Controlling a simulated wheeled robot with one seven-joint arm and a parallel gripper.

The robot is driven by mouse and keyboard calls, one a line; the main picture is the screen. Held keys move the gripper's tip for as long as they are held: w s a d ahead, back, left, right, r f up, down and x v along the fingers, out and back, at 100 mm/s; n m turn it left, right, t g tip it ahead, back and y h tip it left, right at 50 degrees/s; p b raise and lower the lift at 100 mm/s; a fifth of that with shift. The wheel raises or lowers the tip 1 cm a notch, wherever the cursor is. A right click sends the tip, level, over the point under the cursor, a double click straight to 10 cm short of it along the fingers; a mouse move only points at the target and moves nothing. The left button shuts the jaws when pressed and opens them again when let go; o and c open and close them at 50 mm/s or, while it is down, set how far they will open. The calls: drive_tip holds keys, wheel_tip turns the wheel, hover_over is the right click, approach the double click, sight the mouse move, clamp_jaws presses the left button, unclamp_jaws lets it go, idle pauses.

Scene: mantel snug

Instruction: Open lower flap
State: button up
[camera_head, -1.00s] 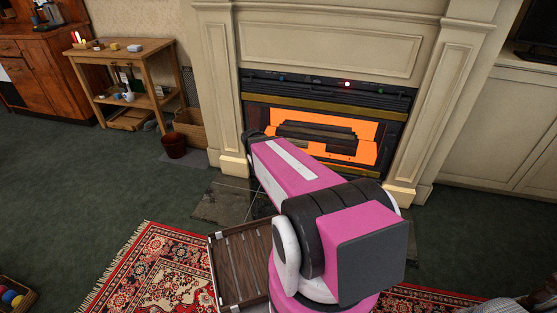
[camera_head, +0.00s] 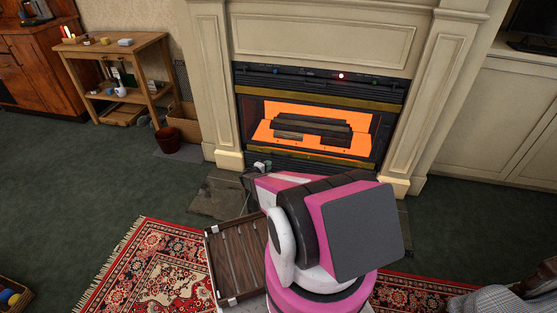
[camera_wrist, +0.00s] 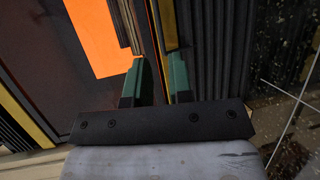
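The fireplace insert has a lower flap, a black ribbed panel below the glowing opening. In the head view the flap (camera_head: 350,172) shows only partly above my arm, under a brass strip (camera_head: 340,162). In the wrist view, turned sideways, the ribbed flap (camera_wrist: 215,45) stands upright right of the brass strip (camera_wrist: 169,25). The right finger overlaps the ribs in the picture; contact cannot be told. My arm hides most of the flap in the head view.
The orange-lit fire opening (camera_head: 315,125) lies above, with a control strip (camera_head: 310,75) at the top. A small wooden slatted table (camera_head: 238,262) stands close left of my arm on the red rug (camera_head: 165,260). A pot (camera_head: 167,140) stands left of the hearth.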

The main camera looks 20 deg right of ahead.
drive_tip(key=x, duration=1.1)
drive_tip(key=shift+w+a, duration=0.1)
drive_tip(key=shift+a, duration=0.05)
drive_tip(key=shift+f, duration=0.1)
clamp_jaws()
idle(1.0)
unclamp_jaws()
drive_tip(key=s+v, duration=0.1)
drive_tip(key=v, duration=1.3)
drive_tip(key=shift+s+f, duration=0.3)
drive_tip(key=shift+s, duration=0.05)
